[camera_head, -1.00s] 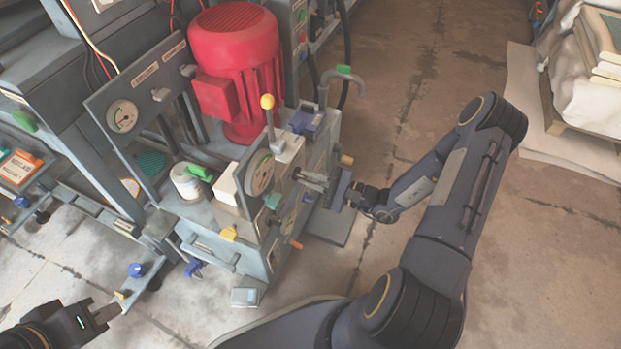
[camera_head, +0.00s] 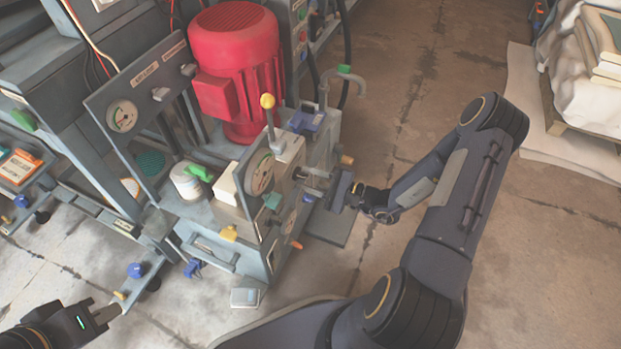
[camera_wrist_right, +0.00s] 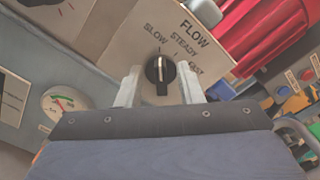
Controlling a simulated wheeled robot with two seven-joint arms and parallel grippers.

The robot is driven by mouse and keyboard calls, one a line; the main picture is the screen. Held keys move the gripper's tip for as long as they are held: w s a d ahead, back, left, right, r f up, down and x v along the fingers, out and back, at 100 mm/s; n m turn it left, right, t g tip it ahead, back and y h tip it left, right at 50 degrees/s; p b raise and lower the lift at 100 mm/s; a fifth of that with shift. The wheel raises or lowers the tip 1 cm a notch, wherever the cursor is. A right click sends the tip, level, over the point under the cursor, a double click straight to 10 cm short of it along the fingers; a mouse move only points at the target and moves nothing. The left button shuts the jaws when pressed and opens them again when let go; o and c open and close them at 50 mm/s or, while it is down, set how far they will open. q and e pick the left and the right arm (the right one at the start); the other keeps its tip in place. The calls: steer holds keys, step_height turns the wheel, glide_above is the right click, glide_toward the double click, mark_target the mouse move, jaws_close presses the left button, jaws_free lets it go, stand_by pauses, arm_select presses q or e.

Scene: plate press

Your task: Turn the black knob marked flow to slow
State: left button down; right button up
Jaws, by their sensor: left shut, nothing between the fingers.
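The black flow knob (camera_wrist_right: 160,72) shows in the right wrist view on a beige panel (camera_wrist_right: 122,45) lettered FLOW, with SLOW, STEADY and FAST around it. The knob's pale line runs roughly upright in the picture, below the word SLOW. My right gripper (camera_wrist_right: 160,88) is open, with one finger on each side of the knob; I cannot tell whether they touch it. In the head view my right gripper (camera_head: 308,180) is at the machine's right side, and the knob is not clearly visible there. My left gripper (camera_head: 108,313) is shut and empty at the lower left.
A green-handled hook (camera_head: 344,70) stands behind.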

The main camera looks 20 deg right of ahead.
steer(key=p+v, duration=0.2)
steer(key=v, duration=0.5)
steer(key=shift+s+d, duration=0.25)
steer(key=shift+s, duration=0.05)
stand_by(0.6)
